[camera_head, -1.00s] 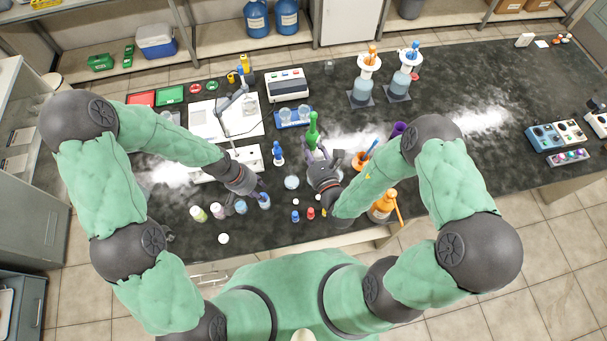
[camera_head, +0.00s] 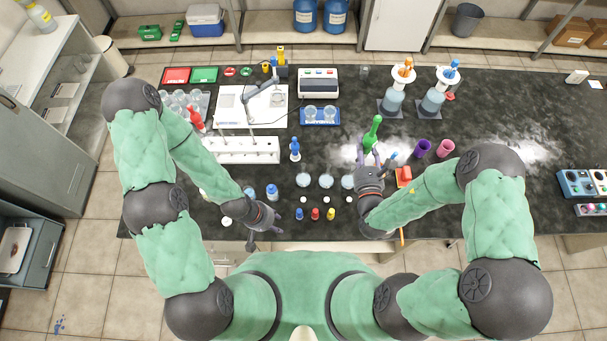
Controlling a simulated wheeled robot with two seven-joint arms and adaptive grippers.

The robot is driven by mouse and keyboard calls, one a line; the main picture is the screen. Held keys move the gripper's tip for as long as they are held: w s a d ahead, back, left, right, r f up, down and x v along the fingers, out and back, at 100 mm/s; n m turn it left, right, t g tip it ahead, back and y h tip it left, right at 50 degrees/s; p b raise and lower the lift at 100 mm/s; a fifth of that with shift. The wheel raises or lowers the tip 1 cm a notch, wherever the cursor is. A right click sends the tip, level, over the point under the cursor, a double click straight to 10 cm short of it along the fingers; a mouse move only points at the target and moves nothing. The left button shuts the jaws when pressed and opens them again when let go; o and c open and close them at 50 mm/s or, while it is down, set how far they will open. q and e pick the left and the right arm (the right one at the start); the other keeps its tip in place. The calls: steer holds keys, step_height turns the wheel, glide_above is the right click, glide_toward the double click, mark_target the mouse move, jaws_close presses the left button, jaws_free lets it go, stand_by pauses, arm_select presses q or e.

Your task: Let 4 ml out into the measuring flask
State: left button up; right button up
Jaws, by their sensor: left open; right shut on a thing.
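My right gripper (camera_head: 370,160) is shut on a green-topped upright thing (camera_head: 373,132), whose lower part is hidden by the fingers. Clear round glass vessels (camera_head: 303,180), (camera_head: 325,181) and (camera_head: 348,181) stand in a row to the left of that gripper. I cannot tell from above which of them is the measuring flask. My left gripper (camera_head: 256,235) is open and empty by the front edge of the bench, below a blue-capped bottle (camera_head: 272,191).
Small blue, red and yellow caps (camera_head: 315,214) lie in front of the glass vessels. A small blue-topped thing (camera_head: 295,150) stands behind them. A white rack (camera_head: 240,150) is at left. Two large dispensers (camera_head: 392,100) (camera_head: 433,100) and purple and pink cups (camera_head: 422,147) stand right.

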steer(key=w+a+r+n+g+y, duration=0.2)
steer(key=w+a+r+n+y, duration=0.15)
steer(key=a+y, duration=0.4)
steer(key=w+a+r+n+g+y, duration=0.3)
steer(key=a+n+y, duration=0.15)
steer(key=a, duration=0.55)
steer(key=shift+n, duration=0.4)
steer(key=shift+w+a+f+b, duration=0.1)
steer(key=shift+a+f+b, duration=0.15)
steer(key=shift+f+b, duration=1)
steer(key=shift+w+a+f+b, duration=0.1)
steer(key=shift+a+f+b, duration=0.1)
steer(key=shift+f+b, duration=1.75)
steer(key=shift+f, duration=0.3)
